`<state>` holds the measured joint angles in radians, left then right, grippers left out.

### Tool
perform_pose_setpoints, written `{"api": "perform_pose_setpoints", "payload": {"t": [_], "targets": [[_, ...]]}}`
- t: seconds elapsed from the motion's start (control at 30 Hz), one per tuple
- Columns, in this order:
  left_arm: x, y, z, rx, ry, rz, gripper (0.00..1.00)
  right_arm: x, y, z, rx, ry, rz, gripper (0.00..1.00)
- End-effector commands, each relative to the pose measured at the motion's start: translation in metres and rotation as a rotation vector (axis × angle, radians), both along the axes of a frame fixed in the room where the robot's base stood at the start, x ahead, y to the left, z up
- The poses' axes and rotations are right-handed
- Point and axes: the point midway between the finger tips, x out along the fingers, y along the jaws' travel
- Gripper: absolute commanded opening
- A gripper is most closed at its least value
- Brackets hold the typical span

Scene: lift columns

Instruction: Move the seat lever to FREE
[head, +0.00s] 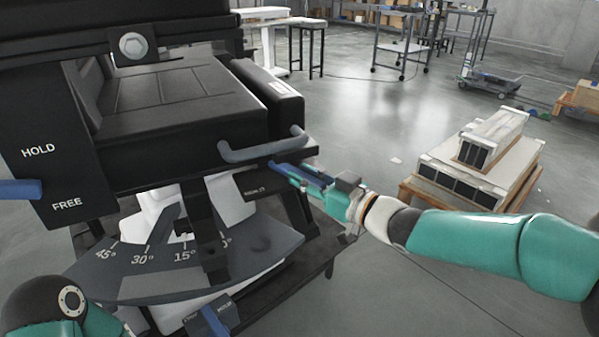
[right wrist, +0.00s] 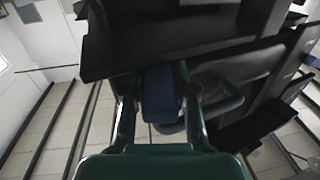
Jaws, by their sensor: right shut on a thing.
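A black panel (head: 65,150) at the left of the head view bears the words HOLD, above, and FREE, below. A blue lever (head: 18,189) lies across it at a height between the two words, nearer FREE; its left end is cut off by the frame. My right gripper (head: 290,173) is beside a dark plate (head: 262,187) with partly legible lettering, under the black seat (head: 165,110). It is shut on a blue handle, which shows between the fingers in the right wrist view (right wrist: 161,95). My left gripper is out of view.
A grey bar handle (head: 262,148) is just above my right gripper. A dark angle scale (head: 150,262) and another blue-ended part (head: 214,318) are below. White boxes on a pallet (head: 455,185) stand to the right. Open floor lies behind.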

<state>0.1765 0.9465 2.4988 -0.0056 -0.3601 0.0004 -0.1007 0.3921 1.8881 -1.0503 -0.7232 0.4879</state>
Motion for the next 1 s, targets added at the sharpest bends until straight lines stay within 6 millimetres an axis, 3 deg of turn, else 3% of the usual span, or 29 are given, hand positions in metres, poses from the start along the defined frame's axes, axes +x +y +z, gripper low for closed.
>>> {"api": "perform_pose_setpoints", "payload": {"t": [0.3, 0.33, 0.47, 0.8, 1.0], "targets": [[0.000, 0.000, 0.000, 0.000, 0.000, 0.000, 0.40, 0.001, -0.001, 0.000, 0.001, -0.001, 0.000, 0.00], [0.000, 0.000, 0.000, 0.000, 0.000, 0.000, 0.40, 0.001, 0.000, 0.000, 0.001, -0.001, 0.000, 0.30], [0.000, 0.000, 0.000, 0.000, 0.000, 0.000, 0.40, 0.001, 0.000, 0.000, 0.001, -0.001, 0.000, 0.52], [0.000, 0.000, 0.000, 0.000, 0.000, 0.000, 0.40, 0.000, 0.000, 0.000, 0.001, -0.002, 0.001, 0.52], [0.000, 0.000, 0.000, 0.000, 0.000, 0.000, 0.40, -0.014, -0.014, 0.000, 0.000, -0.001, -0.001, 0.52]]}}
